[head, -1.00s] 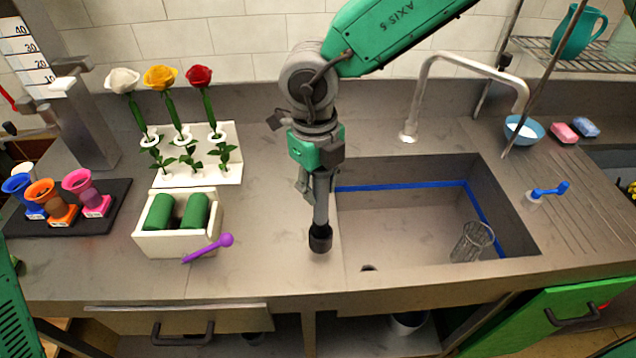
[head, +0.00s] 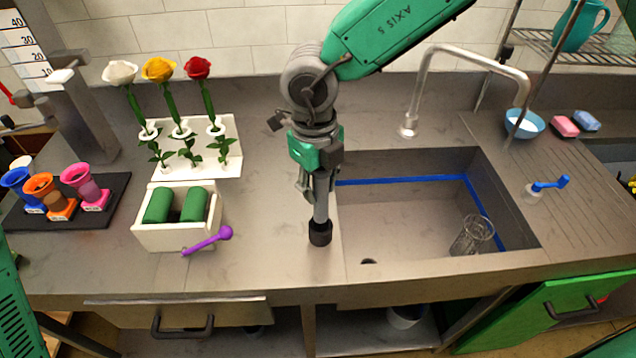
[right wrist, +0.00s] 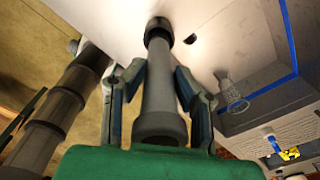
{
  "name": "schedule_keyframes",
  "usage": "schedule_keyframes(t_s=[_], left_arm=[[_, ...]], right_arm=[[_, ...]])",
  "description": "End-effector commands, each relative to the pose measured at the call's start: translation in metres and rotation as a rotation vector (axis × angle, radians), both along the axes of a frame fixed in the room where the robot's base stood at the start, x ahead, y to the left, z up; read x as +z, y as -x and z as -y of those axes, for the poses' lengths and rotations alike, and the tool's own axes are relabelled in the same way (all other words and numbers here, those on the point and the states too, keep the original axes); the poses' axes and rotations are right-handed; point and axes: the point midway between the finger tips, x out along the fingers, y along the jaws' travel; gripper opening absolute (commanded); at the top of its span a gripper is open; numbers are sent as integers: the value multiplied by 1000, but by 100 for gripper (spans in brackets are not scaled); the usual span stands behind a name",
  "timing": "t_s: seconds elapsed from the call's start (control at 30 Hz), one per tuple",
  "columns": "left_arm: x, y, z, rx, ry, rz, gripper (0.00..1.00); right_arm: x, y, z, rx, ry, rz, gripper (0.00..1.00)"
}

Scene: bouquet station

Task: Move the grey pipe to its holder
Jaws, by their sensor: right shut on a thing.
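The grey pipe (head: 320,206) is upright in my right gripper (head: 317,190), its black lower end over the counter just left of the sink. The right wrist view shows the pipe (right wrist: 160,85) between the two fingers of the gripper (right wrist: 162,95), with a dark collar at each end. Whether the lower end touches the counter cannot be told. I cannot pick out the pipe's holder in these frames. My left gripper is not in view.
The sink (head: 400,215) with a clear glass (head: 472,236) lies right of the pipe. A white box (head: 178,236) with green cylinders, a purple stick (head: 208,240) and a flower rack (head: 232,165) stand left. Counter between box and pipe is clear.

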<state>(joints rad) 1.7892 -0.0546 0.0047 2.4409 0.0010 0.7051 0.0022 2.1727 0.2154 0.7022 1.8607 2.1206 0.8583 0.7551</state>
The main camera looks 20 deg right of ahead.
Motion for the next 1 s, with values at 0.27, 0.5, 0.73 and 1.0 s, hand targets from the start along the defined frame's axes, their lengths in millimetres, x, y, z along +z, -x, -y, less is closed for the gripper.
schedule_keyframes(t_s=[0.27,0.5,0.73,1.0], left_arm=[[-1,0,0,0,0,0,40],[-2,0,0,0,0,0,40],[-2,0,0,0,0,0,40],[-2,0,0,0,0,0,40]], right_arm=[[-9,0,0,1,0,0,0],[-14,0,0,1,0,1,0],[-14,0,0,0,0,1,0],[-14,0,0,0,0,0,49]])
